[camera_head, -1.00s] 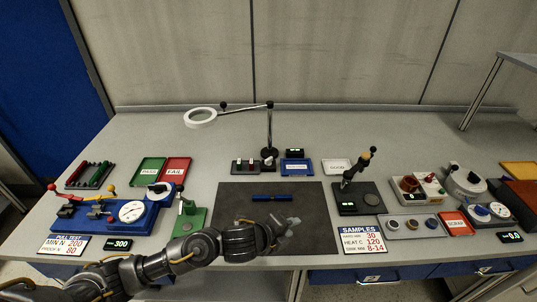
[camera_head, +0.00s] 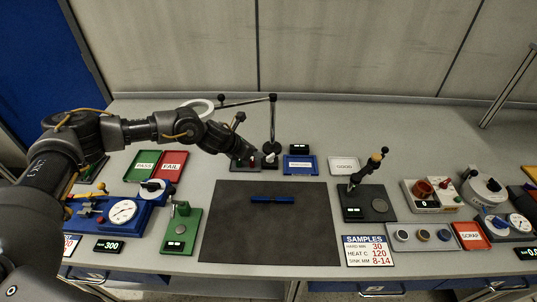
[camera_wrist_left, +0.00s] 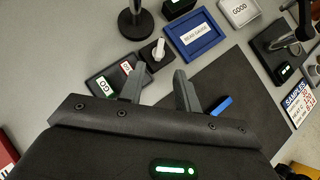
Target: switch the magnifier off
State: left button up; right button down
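The magnifier (camera_head: 273,120) stands at the back of the bench on a thin jointed arm. Its white ring (camera_head: 203,103) is partly hidden behind my left arm. In the left wrist view its round black base (camera_wrist_left: 134,25) is at the top. A small black box with a white toggle (camera_wrist_left: 156,50) sits beside that base. My left gripper (camera_wrist_left: 161,70) is open and empty, with its two fingers apart, pointing at the toggle box from just short of it. In the head view my left gripper (camera_head: 245,150) is above the switch area. My right gripper is not in view.
A dark panel with green and red labels (camera_wrist_left: 110,84) lies left of the toggle box. A blue tray (camera_wrist_left: 193,35) is to its right. The dark mat (camera_head: 265,225) holds a blue bar (camera_head: 272,199). PASS (camera_head: 143,163) and FAIL trays (camera_head: 171,165) lie under my left arm.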

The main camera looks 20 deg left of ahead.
aim_at(270, 156)
pick_arm(q)
jog(key=p+x, duration=0.1)
jog(key=x, duration=0.7)
jog(key=shift+w+d+f+p, duration=0.15)
jog(key=shift+w+p, duration=0.05)
jog(key=shift+p, duration=0.15)
jog(key=shift+w+d+f, duration=0.2)
jog(key=shift+w+f, duration=0.15)
jog(key=shift+f, duration=0.15)
grip_shut()
